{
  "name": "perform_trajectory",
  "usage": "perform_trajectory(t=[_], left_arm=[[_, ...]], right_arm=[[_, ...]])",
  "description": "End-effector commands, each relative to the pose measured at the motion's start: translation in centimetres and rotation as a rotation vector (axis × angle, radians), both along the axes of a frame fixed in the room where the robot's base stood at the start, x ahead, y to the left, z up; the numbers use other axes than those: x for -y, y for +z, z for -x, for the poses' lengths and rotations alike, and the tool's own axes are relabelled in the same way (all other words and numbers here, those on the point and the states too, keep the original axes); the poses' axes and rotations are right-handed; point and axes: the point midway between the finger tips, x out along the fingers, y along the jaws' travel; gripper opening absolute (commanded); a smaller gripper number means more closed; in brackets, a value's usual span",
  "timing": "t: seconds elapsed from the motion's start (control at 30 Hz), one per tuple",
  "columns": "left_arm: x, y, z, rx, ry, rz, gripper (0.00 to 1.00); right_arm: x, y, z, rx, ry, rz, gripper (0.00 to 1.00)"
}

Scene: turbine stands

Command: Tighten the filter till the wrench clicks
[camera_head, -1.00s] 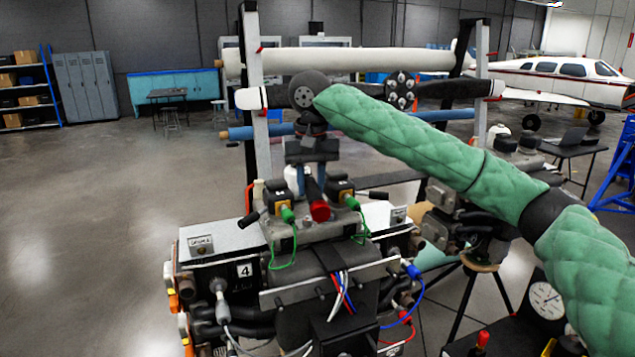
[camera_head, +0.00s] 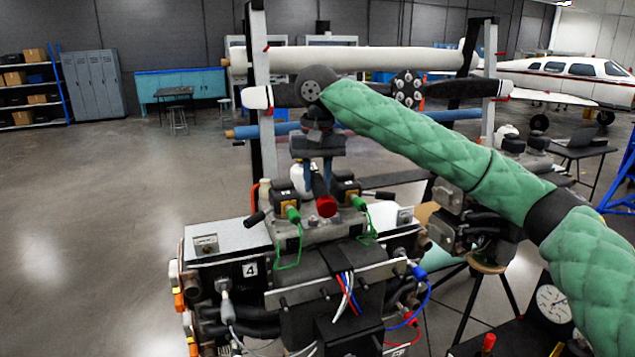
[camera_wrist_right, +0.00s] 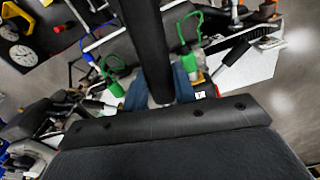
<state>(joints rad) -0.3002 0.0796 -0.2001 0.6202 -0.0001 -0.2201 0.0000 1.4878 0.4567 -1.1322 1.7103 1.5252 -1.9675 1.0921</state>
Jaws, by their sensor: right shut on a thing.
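My right gripper (camera_head: 318,188) hangs over the top of the engine (camera_head: 318,232), between its two black boxes with green plugs. Its blue fingers are shut on the wrench. In the right wrist view the wrench's long black handle (camera_wrist_right: 150,45) runs between the blue fingers (camera_wrist_right: 160,92). In the head view the wrench's red end (camera_head: 326,206) points toward me, just in front of the fingers. A pale rounded body (camera_head: 300,176) shows partly behind the gripper; I cannot tell if it is the filter. The wrench's head and its contact with the filter are hidden. My left gripper is not in view.
Green cables (camera_head: 288,262) loop at both sides of the wrench. A panel of wires (camera_head: 345,285) stands in front. A dial gauge (camera_head: 553,303) sits on a dark cart at lower right. A second engine (camera_head: 470,220) stands at right. Open floor lies left.

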Motion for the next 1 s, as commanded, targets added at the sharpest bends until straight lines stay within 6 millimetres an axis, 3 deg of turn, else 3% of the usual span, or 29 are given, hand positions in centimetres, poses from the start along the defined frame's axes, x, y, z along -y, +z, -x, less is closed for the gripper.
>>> perform_trajectory(t=[1.0], left_arm=[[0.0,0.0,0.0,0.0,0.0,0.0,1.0]], right_arm=[[0.0,4.7,0.0,0.004,0.0,-0.002,0.0]])
